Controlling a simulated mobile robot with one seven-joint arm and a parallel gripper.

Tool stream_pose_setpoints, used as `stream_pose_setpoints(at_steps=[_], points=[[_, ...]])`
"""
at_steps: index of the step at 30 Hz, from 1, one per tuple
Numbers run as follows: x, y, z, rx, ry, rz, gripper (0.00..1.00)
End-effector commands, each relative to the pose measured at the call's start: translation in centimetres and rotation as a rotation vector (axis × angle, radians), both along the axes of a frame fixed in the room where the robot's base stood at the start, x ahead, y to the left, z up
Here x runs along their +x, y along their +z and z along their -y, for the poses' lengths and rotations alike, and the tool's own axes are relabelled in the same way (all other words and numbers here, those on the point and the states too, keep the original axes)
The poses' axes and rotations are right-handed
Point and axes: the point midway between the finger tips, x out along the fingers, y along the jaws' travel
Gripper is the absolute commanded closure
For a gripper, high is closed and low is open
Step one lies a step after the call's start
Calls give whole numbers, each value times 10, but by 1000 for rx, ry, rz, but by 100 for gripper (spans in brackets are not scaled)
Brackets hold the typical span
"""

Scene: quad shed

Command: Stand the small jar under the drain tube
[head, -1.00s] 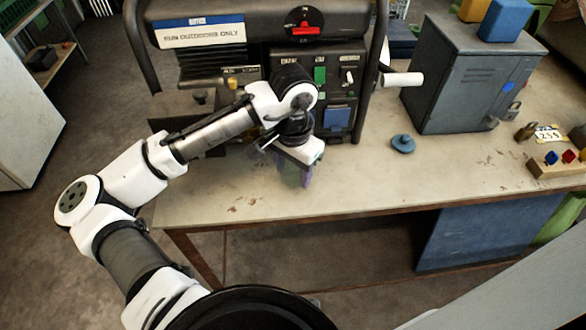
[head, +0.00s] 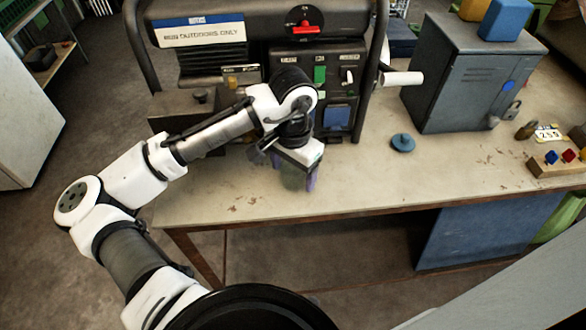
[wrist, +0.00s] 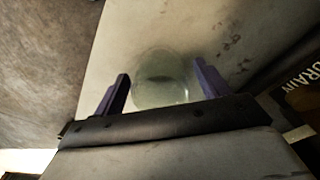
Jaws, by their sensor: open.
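The small jar (wrist: 160,80) is pale greenish clear glass and stands near the bench's front edge. In the wrist view it shows between the two purple fingers of my gripper (wrist: 160,92), which are spread apart. In the head view my gripper (head: 296,180) points down over the bench, with the greenish jar (head: 291,179) partly hidden by it. I cannot tell whether the fingers touch the glass.
A dark generator (head: 265,30) with switches stands behind my arm on the bench (head: 370,185). A round blue knobbed lid (head: 403,143) lies to the right. A grey metal cabinet (head: 460,85) stands further right. The bench between gripper and cabinet is mostly clear.

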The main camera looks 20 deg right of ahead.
Motion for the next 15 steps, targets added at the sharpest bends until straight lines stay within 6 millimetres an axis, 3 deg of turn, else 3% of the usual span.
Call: stream_pose_setpoints(at_steps=[15], points=[[0,98,1,-2,0,3,25]])
